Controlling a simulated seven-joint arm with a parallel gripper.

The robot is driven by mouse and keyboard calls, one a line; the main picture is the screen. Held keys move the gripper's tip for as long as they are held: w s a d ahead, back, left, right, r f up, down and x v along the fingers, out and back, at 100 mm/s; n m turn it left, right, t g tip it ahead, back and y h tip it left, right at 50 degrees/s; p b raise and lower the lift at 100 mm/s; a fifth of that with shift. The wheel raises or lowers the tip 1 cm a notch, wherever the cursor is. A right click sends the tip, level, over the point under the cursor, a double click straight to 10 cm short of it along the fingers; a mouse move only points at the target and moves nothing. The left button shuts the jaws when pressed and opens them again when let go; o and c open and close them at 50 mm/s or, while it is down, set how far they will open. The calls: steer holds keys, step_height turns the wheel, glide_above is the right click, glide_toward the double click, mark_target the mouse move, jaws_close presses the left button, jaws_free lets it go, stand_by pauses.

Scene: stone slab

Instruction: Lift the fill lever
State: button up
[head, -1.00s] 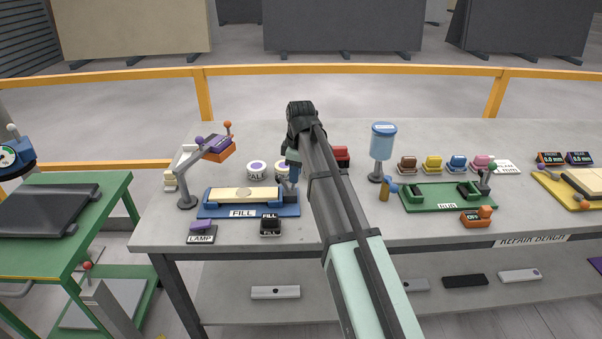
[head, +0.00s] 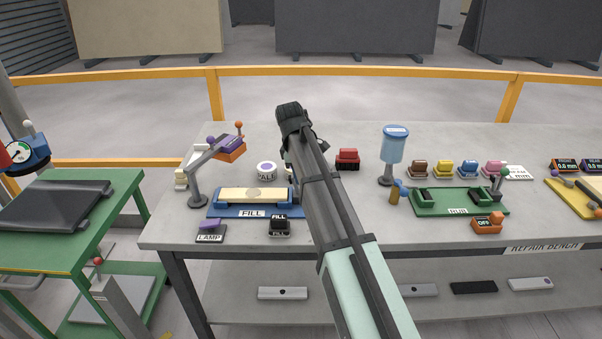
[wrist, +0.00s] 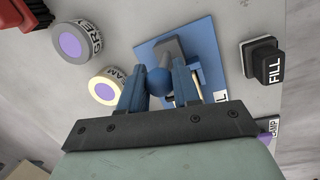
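The fill lever shows in the wrist view as a grey arm (wrist: 169,50) with a blue ball knob (wrist: 158,82), on a blue base (wrist: 205,50). My gripper (wrist: 159,84) has its two blue fingers on either side of the knob. The knob fills the gap, and the fingers look closed on it. In the head view, the blue fill base (head: 230,211) carries a cream slab (head: 252,194) and a FILL label. My arm hides the lever and the fingertips there.
A black FILL button (head: 279,226) stands before the base, also in the wrist view (wrist: 263,62). Tins marked GREY (wrist: 72,43) and CREAM (wrist: 106,86) stand near my left finger. A lamp arm (head: 200,172) rises at the left. A red block (head: 347,159) sits behind.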

steer(key=o, duration=0.4)
step_height(320, 180, up, 14)
steer(key=s+a, duration=0.1)
steer(key=a, duration=0.1)
steer(key=shift+s+f, duration=0.2)
steer(key=shift+s, duration=0.05)
stand_by(0.5)
